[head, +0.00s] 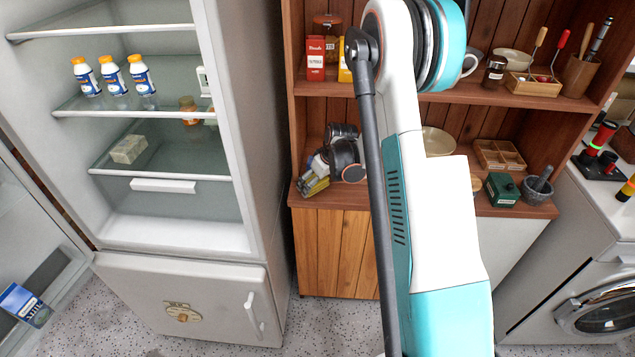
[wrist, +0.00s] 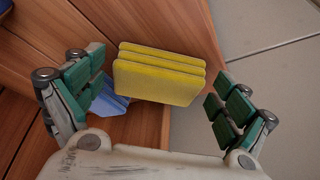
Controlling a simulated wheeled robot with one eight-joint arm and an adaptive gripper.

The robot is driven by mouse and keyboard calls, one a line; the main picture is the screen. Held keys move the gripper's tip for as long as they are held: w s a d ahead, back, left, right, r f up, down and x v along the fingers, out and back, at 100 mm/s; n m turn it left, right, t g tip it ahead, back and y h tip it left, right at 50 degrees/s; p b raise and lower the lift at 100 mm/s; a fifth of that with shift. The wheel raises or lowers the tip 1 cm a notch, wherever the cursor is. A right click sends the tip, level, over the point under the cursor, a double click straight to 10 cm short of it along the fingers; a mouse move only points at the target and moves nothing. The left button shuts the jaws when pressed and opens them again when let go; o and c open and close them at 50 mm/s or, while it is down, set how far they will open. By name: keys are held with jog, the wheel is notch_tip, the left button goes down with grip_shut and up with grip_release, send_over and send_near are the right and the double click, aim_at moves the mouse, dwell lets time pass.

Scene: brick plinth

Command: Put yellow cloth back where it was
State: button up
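The yellow cloth (wrist: 160,78) looks like a folded stack of layers. In the wrist view it lies between the two fingers of my gripper (wrist: 160,90), with a gap on each side. My gripper is open. In the head view my gripper (head: 335,158) is at the left end of the wooden cabinet's lower shelf. A yellow edge, probably the cloth (head: 316,186), shows just below it. How the cloth rests there is partly hidden.
A blue item (wrist: 108,103) lies left of the cloth. The wooden cabinet (head: 335,235) holds a green box (head: 503,188), a mortar (head: 537,190) and a divided tray (head: 498,155). An open fridge (head: 230,130) stands left, a washing machine (head: 575,285) right.

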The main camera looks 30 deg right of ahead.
jog(key=shift+r, duration=0.1)
dwell(0.3)
jog(key=shift+r+p, duration=0.3)
jog(key=shift+r, duration=0.05)
jog(key=p+v, duration=0.3)
jog(key=v, duration=0.8)
jog(key=shift+r, duration=0.2)
